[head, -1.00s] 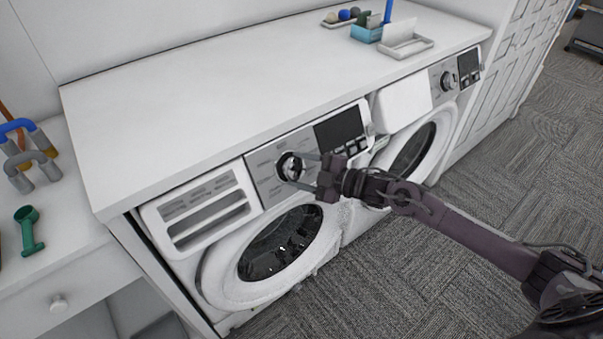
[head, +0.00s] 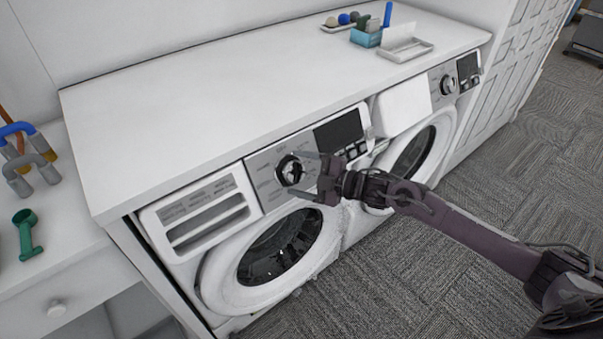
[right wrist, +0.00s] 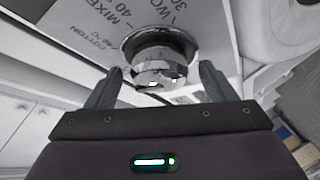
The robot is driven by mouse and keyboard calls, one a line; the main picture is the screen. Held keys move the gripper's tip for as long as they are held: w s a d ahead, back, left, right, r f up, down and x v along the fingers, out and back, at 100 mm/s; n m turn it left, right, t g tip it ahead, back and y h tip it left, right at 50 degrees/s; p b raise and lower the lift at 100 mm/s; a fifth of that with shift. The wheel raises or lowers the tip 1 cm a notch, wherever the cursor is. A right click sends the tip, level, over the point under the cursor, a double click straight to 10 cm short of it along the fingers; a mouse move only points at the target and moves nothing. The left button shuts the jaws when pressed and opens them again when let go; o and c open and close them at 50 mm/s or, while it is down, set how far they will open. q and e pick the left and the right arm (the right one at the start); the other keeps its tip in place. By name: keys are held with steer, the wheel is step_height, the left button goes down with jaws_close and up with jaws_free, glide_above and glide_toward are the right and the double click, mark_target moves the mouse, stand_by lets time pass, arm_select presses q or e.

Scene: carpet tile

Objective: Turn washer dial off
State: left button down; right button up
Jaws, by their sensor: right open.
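The washer dial (head: 290,170) is a round chrome and black knob on the grey control panel of the left machine. It also shows in the right wrist view (right wrist: 160,58), where it sits between and just beyond the fingertips. My right gripper (head: 302,173) is open in front of the dial, its two fingers pointing at the panel, one on the upper side and one on the lower. The fingers appear clear of the dial in the right wrist view. The washer (head: 222,275) has a round glass door below the panel. My left gripper is out of view.
A white counter (head: 230,85) covers both machines, with a blue box (head: 366,38) and a white tray (head: 405,49) at its far end. A second machine with its own dial (head: 447,84) stands right.

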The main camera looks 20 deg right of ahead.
steer(key=shift+s+d, duration=0.1)
steer(key=b+v, duration=0.1)
steer(key=v, duration=0.6)
steer(key=shift+s+d, duration=0.2)
